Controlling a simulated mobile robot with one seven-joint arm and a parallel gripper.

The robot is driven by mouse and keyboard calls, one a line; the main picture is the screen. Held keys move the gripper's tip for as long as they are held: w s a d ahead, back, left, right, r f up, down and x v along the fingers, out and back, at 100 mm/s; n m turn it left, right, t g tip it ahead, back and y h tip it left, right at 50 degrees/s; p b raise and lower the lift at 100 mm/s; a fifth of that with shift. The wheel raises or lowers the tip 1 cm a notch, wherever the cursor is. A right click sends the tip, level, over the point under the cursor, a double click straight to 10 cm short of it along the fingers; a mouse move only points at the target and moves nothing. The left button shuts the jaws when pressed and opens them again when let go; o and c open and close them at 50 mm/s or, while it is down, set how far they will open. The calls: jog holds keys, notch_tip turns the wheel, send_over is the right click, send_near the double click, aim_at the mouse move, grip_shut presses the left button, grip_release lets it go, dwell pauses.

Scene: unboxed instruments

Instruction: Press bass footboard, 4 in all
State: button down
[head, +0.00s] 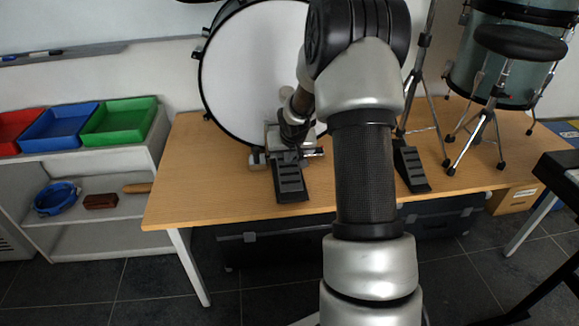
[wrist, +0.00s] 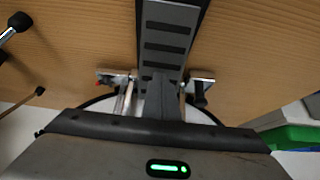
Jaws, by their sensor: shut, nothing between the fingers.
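The bass footboard (head: 290,184) is a dark ribbed pedal plate on the wooden table, in front of the white bass drum (head: 250,65). In the wrist view the footboard (wrist: 167,32) runs up from the middle to the top edge, with dark cross bars on grey. My gripper (head: 290,154) is over the drum end of the footboard, partly hidden by my own arm. In the wrist view my gripper (wrist: 160,78) is shut and empty, its fingers over the plate near the pedal frame. I cannot tell whether the fingertips touch the plate.
A second pedal (head: 411,169) under a stand is to the right. A black stool (head: 520,42) and a green drum stand further right. Red, blue and green trays (head: 118,121) top a shelf at left. The table (head: 190,185) is clear left of the footboard.

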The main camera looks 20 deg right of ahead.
jog(key=shift+s+f, duration=0.2)
jog(key=shift+f, duration=1)
jog(key=shift+w+r+p, duration=0.1)
jog(key=shift+r+p, duration=0.85)
jog(key=shift+r, duration=0.8)
jog(key=shift+a+f+b, duration=0.1)
jog(key=shift+f+b, duration=0.95)
jog(key=shift+f, duration=0.65)
jog(key=shift+r, duration=0.1)
jog(key=shift+r+p, duration=1.05)
jog(key=shift+r, duration=0.55)
